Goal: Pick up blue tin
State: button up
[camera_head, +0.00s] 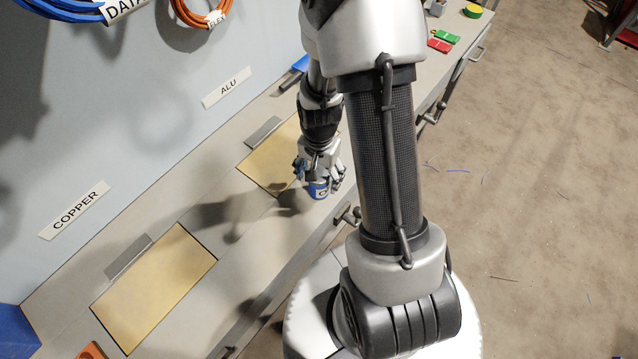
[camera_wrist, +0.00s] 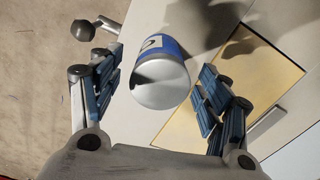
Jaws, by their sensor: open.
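The blue tin (camera_head: 318,190) stands on the grey bench near its front edge, partly hidden by my gripper (camera_head: 321,172) in the head view. In the wrist view the blue tin (camera_wrist: 160,72) shows a silver lid, a blue band and part of a white label with a dark mark. My gripper (camera_wrist: 158,98) is open, with one blue-padded finger on each side of the tin. Gaps show between the pads and the tin. The tin sits slightly beyond the fingertips in the picture, and I cannot tell the exact depth.
A yellow panel (camera_head: 276,158) lies in the bench behind the tin, below the ALU sign (camera_head: 227,88). Another yellow panel (camera_head: 155,285) lies at lower left, below the COPPER sign (camera_head: 74,210). A round knob (camera_wrist: 83,30) juts from the bench front near the tin.

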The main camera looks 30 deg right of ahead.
notch_tip(320, 180, down, 4)
jog(key=shift+r+b, duration=0.2)
jog(key=shift+b, duration=0.35)
jog(key=shift+r, duration=0.1)
jog(key=shift+s, duration=0.1)
jog(key=shift+c, duration=0.5)
jog(key=c, duration=1.2)
